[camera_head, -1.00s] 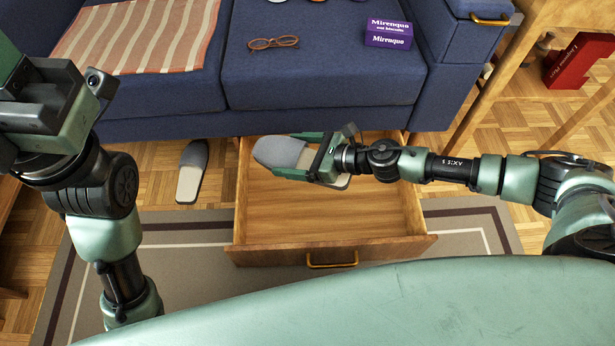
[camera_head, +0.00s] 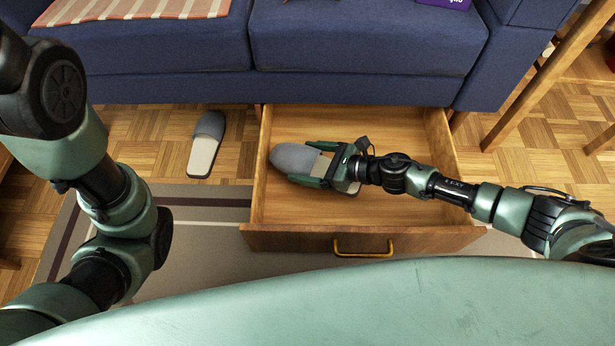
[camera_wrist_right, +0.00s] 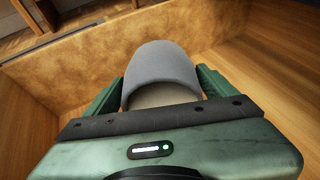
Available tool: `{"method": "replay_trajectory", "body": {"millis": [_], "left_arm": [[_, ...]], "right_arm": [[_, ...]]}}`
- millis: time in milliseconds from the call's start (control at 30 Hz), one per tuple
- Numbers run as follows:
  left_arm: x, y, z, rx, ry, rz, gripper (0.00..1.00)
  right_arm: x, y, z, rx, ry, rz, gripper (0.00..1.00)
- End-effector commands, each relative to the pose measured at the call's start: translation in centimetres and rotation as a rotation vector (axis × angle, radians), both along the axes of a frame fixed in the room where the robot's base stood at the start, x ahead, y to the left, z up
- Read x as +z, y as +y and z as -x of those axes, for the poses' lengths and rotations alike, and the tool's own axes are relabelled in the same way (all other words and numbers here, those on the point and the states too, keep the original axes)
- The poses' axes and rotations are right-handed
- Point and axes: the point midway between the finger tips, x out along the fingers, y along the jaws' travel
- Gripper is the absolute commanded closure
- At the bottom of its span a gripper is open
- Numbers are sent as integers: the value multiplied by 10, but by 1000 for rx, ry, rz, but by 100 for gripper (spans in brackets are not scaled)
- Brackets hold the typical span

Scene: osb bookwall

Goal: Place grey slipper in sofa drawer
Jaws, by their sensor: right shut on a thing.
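A grey slipper (camera_head: 295,157) with a pale sole is inside the open wooden drawer (camera_head: 282,212) under the sofa, toward the drawer's left side. My right gripper (camera_head: 322,164) is shut on it, with its green fingers along the two sides. The wrist view shows the grey toe (camera_wrist_right: 162,64) between the fingers, above or on the drawer floor; I cannot tell if it touches. A second grey slipper (camera_head: 205,143) lies on the parquet floor left of the drawer. My left arm is at the left edge, with its gripper out of the picture.
The blue sofa (camera_head: 360,45) stands above and behind the drawer. The drawer front (camera_head: 300,240) has a brass handle (camera_head: 363,248). A striped rug (camera_head: 215,245) lies in front, and a wooden table leg (camera_head: 530,90) stands at the right.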

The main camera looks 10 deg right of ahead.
Motion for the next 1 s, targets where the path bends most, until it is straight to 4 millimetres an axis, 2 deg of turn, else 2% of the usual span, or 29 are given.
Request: {"method": "replay_trajectory", "body": {"millis": [167,400,667,833,867,900,1000], "left_arm": [[-11,0,0,0,1,1,64],[-39,0,0,0,0,0,64],[-37,0,0,-1,1,-1,64],[-42,0,0,-1,0,0,64],[-40,0,0,-1,0,0,64],[-40,0,0,-1,0,0,64],[-40,0,0,-1,0,0,64]], "right_arm": [[-13,0,-1,-1,0,-1,59],[-49,0,0,-1,0,-1,59],[-47,0,-1,-1,-1,-1,59],[-53,0,0,-1,-1,-1,59],[-52,0,0,-1,-1,1,6],[-51,0,0,-1,0,0,0],[-51,0,0,-1,0,0,0]]}}
